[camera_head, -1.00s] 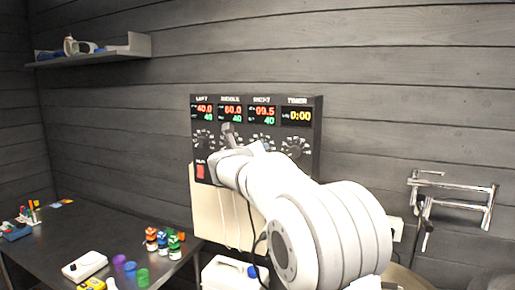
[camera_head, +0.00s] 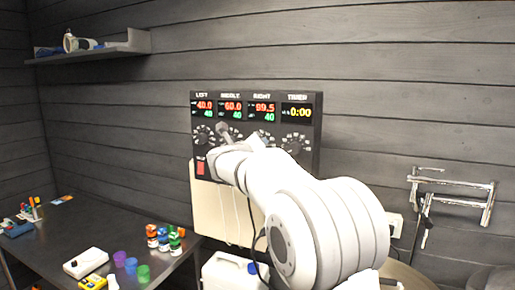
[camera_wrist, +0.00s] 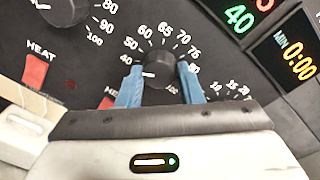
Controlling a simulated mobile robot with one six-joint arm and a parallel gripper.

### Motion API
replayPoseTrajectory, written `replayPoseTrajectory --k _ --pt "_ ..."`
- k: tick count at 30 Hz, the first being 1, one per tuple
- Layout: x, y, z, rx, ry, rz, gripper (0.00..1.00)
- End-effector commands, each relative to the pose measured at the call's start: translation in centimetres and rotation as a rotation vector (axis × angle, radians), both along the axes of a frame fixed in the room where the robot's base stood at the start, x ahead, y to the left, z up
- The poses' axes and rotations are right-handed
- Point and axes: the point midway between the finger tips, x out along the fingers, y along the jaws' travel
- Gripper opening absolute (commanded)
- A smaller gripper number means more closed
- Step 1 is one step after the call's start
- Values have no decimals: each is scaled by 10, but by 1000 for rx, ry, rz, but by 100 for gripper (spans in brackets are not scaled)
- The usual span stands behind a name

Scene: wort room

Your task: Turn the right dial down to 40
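The panel's right dial (camera_wrist: 160,72) is a black knob with a white mark, with a scale from 40 to 100 around it. The mark points left in the wrist view, close to the 40 label. My gripper (camera_wrist: 160,66) has one blue finger against each side of this knob and appears shut on it. In the head view my arm hides most of the right dial. The right display (camera_head: 262,110) reads about 99.5 in red above 40 in green.
The timer dial (camera_head: 295,142) is right of the held dial. The middle dial (camera_wrist: 65,8) lies to its left in the wrist view. A red heat switch (camera_wrist: 36,70) is near the left finger. A table (camera_head: 75,235) with small items stands at the left.

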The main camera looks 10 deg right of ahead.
Motion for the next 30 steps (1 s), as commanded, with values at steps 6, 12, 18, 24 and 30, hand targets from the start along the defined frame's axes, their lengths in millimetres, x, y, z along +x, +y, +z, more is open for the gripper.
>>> replayPoseTrajectory --k 6,12,18,24,30 --pt "0 0 -3 0 4 0 50" --pt "0 0 -1 1 1 0 55" --pt "-7 5 -1 1 -1 1 55" --pt "-36 23 -1 2 -1 3 55" --pt "-59 37 1 0 0 2 55"
